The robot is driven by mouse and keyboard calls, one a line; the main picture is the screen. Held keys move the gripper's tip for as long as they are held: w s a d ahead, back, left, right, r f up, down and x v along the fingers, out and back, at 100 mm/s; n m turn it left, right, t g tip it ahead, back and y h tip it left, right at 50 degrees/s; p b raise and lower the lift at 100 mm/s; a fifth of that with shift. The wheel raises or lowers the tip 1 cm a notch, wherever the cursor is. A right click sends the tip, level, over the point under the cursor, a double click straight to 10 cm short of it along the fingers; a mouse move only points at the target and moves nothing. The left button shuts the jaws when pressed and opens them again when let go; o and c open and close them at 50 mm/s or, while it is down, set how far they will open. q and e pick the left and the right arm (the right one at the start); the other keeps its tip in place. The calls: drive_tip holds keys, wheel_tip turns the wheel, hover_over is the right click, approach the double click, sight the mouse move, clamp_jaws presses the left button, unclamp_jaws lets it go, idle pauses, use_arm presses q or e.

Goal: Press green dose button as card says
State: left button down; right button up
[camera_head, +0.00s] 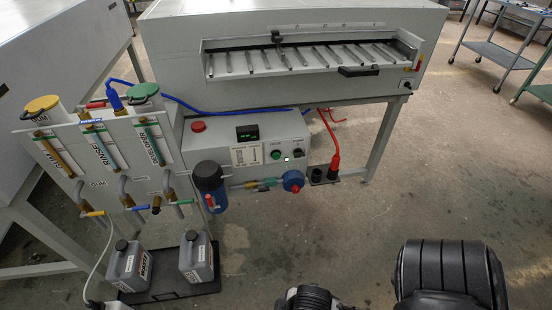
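The green dose button (276,155) is on the sloped grey control box below the plate processor. A small white card (246,156) with print too small to read is just left of it. A dark display (247,133) with faint green digits is above the card. A black knob (298,153) is right of the button, and a small white light is between and below them. Nothing covers the button. Black parts of my arms show at the bottom edge, well away from the box. No gripper fingertips can be made out.
A red button (198,127) is at the box's upper left. A blue filter housing (209,184) and a blue round fitting (292,181) are in front below. Tank panels, valves and grey canisters (196,257) stand left. Open floor (460,180) is to the right.

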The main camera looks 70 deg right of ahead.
drive_tip(key=shift+d, duration=0.15)
drive_tip(key=c, duration=0.7)
clamp_jaws()
